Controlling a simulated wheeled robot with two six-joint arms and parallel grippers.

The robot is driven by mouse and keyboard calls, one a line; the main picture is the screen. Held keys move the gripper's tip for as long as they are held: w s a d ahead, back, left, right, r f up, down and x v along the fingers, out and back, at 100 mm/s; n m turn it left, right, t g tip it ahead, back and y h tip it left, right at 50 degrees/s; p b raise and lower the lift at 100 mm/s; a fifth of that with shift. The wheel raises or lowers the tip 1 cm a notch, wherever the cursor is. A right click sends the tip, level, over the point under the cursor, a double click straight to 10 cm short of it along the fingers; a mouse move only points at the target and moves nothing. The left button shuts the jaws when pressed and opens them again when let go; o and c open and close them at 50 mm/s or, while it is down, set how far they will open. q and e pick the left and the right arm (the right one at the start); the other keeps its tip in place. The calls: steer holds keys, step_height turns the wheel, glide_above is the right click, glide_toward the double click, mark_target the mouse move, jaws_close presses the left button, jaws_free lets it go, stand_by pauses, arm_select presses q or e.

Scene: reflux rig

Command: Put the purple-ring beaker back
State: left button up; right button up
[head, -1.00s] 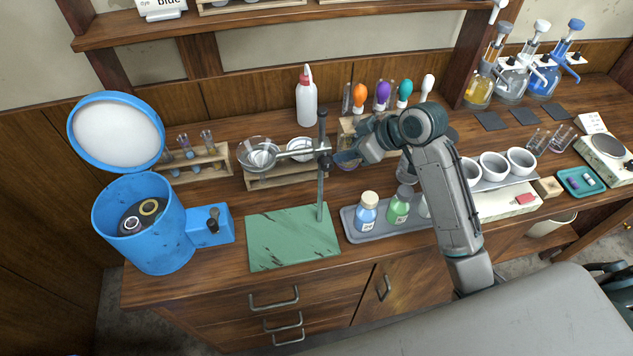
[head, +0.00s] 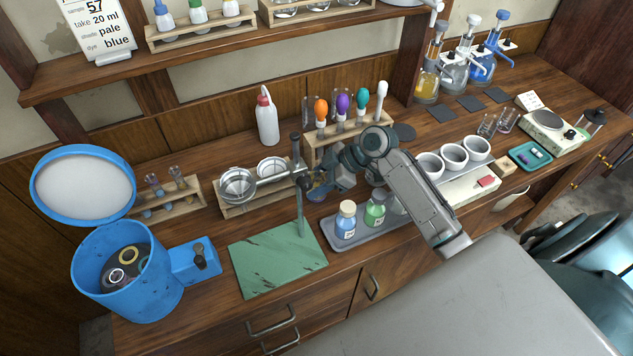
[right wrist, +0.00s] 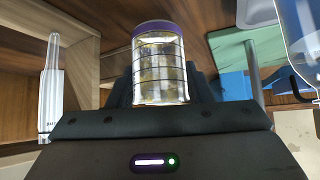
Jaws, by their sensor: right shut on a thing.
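The purple-ring beaker (right wrist: 160,65) is a clear glass vessel with a purple rim and a dark grid on its wall, upright in the right wrist view. My right gripper (right wrist: 160,100) is shut on it. In the head view my right gripper (head: 338,172) is just right of the metal stand (head: 299,205), above the counter behind the grey bottle tray. The beaker (head: 318,193) is mostly hidden there by the gripper and stand. I cannot tell whether its base touches anything. My left gripper is not in view.
A wooden rack with bowls (head: 227,211) stands left of the stand, and a dropper rack (head: 313,155) behind. The grey tray (head: 330,233) holds blue and green bottles in front. The green mat (head: 275,264) is bare around the stand's rod. A blue lidded drum (head: 120,285) stands left.

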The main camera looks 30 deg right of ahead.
steer(key=shift+f, duration=0.6)
steer(key=shift+d, duration=0.1)
steer(key=shift+f, duration=0.1)
steer(key=o, duration=1.1)
steer(key=shift+c, duration=0.2)
